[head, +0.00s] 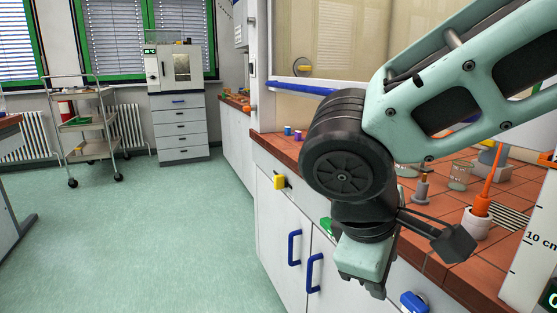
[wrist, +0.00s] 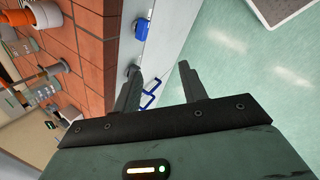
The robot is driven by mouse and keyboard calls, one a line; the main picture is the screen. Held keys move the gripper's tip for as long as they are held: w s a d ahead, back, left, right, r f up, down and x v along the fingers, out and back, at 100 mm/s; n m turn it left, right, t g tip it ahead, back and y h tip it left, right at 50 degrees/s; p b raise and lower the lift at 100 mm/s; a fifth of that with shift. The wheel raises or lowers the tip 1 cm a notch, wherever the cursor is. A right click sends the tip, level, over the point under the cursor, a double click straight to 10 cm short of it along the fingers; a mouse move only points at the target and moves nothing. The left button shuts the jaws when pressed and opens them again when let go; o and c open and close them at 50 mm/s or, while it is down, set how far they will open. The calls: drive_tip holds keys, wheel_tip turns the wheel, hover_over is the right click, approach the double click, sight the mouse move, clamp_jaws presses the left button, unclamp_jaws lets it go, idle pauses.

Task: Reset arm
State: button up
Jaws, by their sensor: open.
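My gripper (wrist: 158,88) shows in the wrist view with its two dark fingers apart and nothing between them. It points down past the bench front toward the green floor. In the head view my arm bends at a dark round joint in front of the bench edge, and its lower end hangs before the white cabinet doors.
The red tiled bench (head: 283,146) holds an orange-tipped tool in a white pot (head: 476,224), a glass beaker (head: 459,175) and small bottles, close to my arm. A trolley (head: 88,130) and a drawer cabinet (head: 181,128) stand behind. The floor (head: 165,230) at left is clear.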

drive_tip(key=s+f+m+g+y, duration=0.3)
drive_tip(key=s+f+y, duration=0.2)
drive_tip(key=s+f, duration=0.4)
wheel_tip(320, 180, up, 16)
drive_tip(key=s+p, duration=0.1)
drive_tip(key=p, duration=1.3)
drive_tip(key=shift+f+p, duration=0.15)
drive_tip(key=shift+p, duration=0.25)
